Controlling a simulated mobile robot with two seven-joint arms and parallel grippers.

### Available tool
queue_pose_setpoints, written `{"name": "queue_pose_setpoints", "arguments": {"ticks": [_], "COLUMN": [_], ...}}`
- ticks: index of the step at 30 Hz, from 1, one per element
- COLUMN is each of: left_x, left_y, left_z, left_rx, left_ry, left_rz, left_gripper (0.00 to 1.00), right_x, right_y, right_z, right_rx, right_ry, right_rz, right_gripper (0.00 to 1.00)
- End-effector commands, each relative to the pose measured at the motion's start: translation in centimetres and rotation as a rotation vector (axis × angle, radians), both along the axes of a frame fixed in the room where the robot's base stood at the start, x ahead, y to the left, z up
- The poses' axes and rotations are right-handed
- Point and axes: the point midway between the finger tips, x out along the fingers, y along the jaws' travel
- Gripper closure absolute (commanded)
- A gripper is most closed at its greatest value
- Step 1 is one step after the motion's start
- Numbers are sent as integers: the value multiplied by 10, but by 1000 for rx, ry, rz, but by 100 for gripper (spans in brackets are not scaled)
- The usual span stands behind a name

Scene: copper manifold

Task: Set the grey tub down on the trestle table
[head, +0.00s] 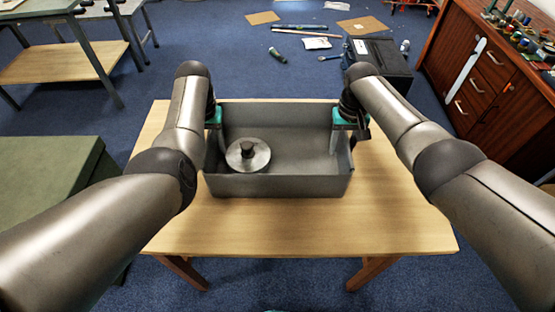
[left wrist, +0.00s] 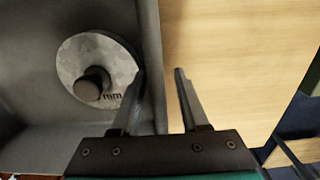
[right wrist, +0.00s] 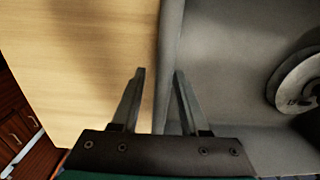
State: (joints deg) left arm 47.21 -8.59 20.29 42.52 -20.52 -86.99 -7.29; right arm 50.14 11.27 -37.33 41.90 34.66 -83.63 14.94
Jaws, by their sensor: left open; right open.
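The grey tub (head: 278,187) is upright on the wooden trestle table (head: 310,230) and appears to rest flat on its top. A round metal disc with a dark knob (head: 247,155) lies inside the tub at its left; it also shows in the left wrist view (left wrist: 115,62). My left gripper (head: 214,124) is at the tub's left wall, open, with one finger on each side of the wall. My right gripper (head: 344,128) is at the right wall, open, with its fingers either side of the rim (right wrist: 168,60). Close contact with the walls cannot be told.
Bare tabletop lies in front of the tub and to its right. A green-topped bench (head: 45,185) stands at the left. A wooden cabinet (head: 490,90) with items on top is at the right. A dark box (head: 378,65) and loose items lie on the blue floor behind.

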Motion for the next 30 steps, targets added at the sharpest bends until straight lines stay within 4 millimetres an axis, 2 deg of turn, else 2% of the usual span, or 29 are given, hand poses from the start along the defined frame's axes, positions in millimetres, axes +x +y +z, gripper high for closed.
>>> {"name": "queue_pose_setpoints", "arguments": {"ticks": [8, 15, 18, 25, 30], "left_x": [0, 1, 0, 0, 0], "left_y": [-1, 0, 0, -1, -1], "left_z": [41, 87, 99, 110, 109], "left_rx": [-1, 0, 0, -1, -1], "left_ry": [-5, -5, -3, -1, -1], "left_rz": [0, -1, 0, 0, 0], "left_gripper": [55, 55, 55, 55, 55], "right_x": [0, 0, 0, 0, 1], "right_y": [0, 0, 0, 0, -1], "right_z": [0, 0, 0, 4, 20], "right_rx": [0, 0, 0, 1, 1], "right_ry": [0, 0, 0, -2, -3], "right_rz": [0, 0, 0, 1, 0], "right_gripper": [55, 55, 55, 55, 55]}}
